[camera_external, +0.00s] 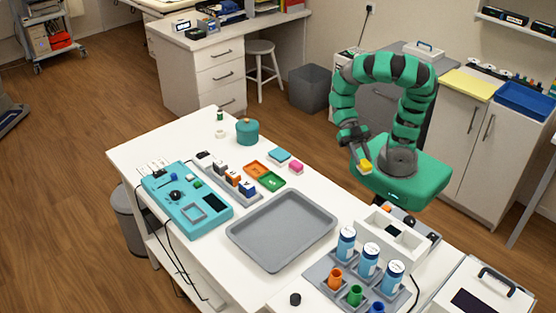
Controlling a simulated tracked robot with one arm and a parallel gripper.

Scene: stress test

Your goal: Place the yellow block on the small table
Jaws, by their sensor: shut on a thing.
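My gripper (362,162) hangs at the end of the bent green arm, on the right of the view, close to my green base. It is shut on the yellow block (365,167), which looks small with an orange shaded side. The block is held in front of my base, to the right of the white table (144,147). I cannot tell exactly how far it is above any surface. The white table in the middle carries many things; I cannot tell whether it is the small table.
A white stool (260,47) stands behind.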

